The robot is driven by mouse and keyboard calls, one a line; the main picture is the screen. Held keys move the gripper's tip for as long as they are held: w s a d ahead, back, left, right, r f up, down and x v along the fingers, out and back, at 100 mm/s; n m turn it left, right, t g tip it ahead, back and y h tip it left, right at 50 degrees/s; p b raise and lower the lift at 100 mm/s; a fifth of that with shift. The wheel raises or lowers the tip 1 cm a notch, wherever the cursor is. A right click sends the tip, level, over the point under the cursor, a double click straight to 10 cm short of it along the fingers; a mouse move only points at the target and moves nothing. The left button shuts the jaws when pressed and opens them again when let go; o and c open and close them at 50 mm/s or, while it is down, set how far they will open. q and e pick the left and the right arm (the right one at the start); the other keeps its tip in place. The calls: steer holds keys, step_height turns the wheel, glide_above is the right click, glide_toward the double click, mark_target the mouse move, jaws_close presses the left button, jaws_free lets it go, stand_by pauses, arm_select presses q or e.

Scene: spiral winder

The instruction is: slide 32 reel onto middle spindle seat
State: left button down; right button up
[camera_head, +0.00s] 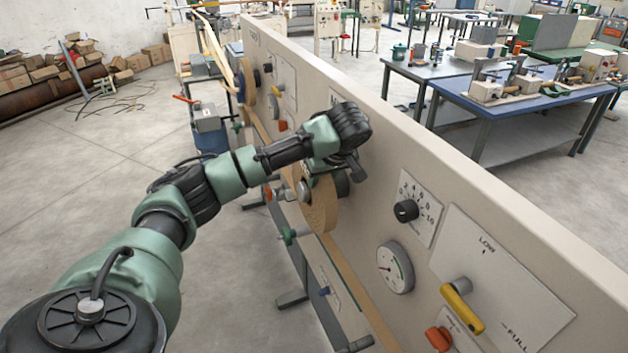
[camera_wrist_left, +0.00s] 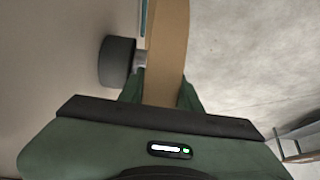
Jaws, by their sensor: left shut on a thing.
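The tan reel (camera_head: 322,208) stands upright at the middle of the long beige panel. It also shows edge-on in the wrist view (camera_wrist_left: 168,45). My left gripper (camera_head: 323,172) is shut on its upper rim, with one green finger on each side in the wrist view (camera_wrist_left: 161,92). A dark round hub (camera_wrist_left: 117,62) with a short metal shaft lies between the panel and the reel; a gap separates hub and reel. A metal end (camera_head: 303,190) shows on the reel's outer side. The reel's bore is hidden, so I cannot tell how far it sits on the spindle. Any number on it is unreadable.
The beige panel (camera_head: 450,175) runs diagonally beside my arm. A black dial (camera_head: 406,210), a gauge (camera_head: 395,268) and a yellow handle (camera_head: 462,305) project from it nearby. Another reel (camera_head: 248,82) hangs farther along. Open floor lies left of the panel.

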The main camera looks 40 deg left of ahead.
arm_select(q)
steer(key=w, duration=0.1)
steer(key=w+d, duration=0.1)
steer(key=shift+w+d, duration=0.15)
steer(key=shift+w, duration=0.2)
stand_by(0.4)
steer(key=c, duration=0.9)
jaws_free()
steer(key=b+v, duration=0.2)
steer(key=v, duration=0.5)
steer(key=shift+s+d+r, duration=0.2)
steer(key=shift+d+r, duration=0.1)
steer(key=shift+s+f, duration=0.1)
